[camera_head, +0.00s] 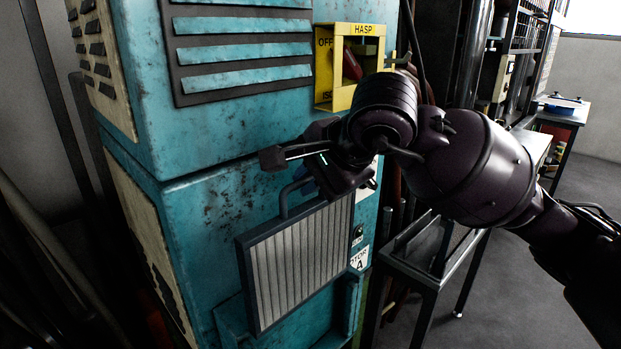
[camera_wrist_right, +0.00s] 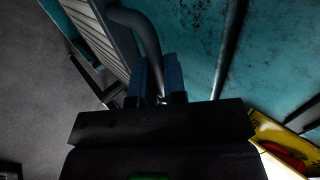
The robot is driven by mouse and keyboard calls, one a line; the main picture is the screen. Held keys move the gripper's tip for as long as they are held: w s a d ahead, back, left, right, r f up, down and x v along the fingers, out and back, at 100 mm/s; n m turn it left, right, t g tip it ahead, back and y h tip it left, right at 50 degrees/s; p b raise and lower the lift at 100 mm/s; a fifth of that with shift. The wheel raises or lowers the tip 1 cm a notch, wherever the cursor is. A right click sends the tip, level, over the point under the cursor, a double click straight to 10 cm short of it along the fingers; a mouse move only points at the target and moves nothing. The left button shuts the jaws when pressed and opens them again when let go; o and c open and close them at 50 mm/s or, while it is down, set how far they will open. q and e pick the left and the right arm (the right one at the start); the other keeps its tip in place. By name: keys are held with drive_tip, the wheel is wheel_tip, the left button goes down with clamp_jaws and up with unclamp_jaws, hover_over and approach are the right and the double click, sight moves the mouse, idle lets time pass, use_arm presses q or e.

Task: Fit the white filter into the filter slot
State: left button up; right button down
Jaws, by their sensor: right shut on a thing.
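The white filter (camera_head: 302,255) is a pleated panel in a dark grey frame with a tube handle (camera_head: 284,202) on its top edge. It hangs upright, slightly tilted in the picture, before the teal cabinet's lower front. My right gripper (camera_head: 318,186) is shut on the handle; the wrist view shows its blue-padded fingers (camera_wrist_right: 158,80) around the tube, with the filter (camera_wrist_right: 100,38) beyond. The filter slot (camera_head: 352,302) is a teal holder low on the cabinet, its side rail and lower left part showing. The filter covers most of it, so I cannot tell whether they touch. My left gripper is out of view.
The teal cabinet (camera_head: 225,215) stands close behind the filter. A yellow HASP box (camera_head: 323,80) juts out above my right gripper. A dark metal table (camera_head: 420,262) stands to the right, with open floor (camera_head: 510,285) beyond.

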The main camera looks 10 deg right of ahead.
sight(314, 237)
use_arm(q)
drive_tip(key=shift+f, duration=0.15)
use_arm(e)
drive_tip(key=shift+f, duration=0.1)
drive_tip(key=shift+f+b, duration=0.3)
drive_tip(key=shift+f, duration=0.05)
drive_tip(key=shift+f+b, duration=0.45)
drive_tip(key=shift+f, duration=0.4)
drive_tip(key=shift+f+b, duration=0.75)
drive_tip(key=shift+f, duration=0.6)
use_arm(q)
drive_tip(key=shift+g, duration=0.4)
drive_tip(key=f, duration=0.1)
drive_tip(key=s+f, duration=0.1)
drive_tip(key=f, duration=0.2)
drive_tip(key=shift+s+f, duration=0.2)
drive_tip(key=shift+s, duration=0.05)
use_arm(e)
drive_tip(key=shift+f, duration=0.15)
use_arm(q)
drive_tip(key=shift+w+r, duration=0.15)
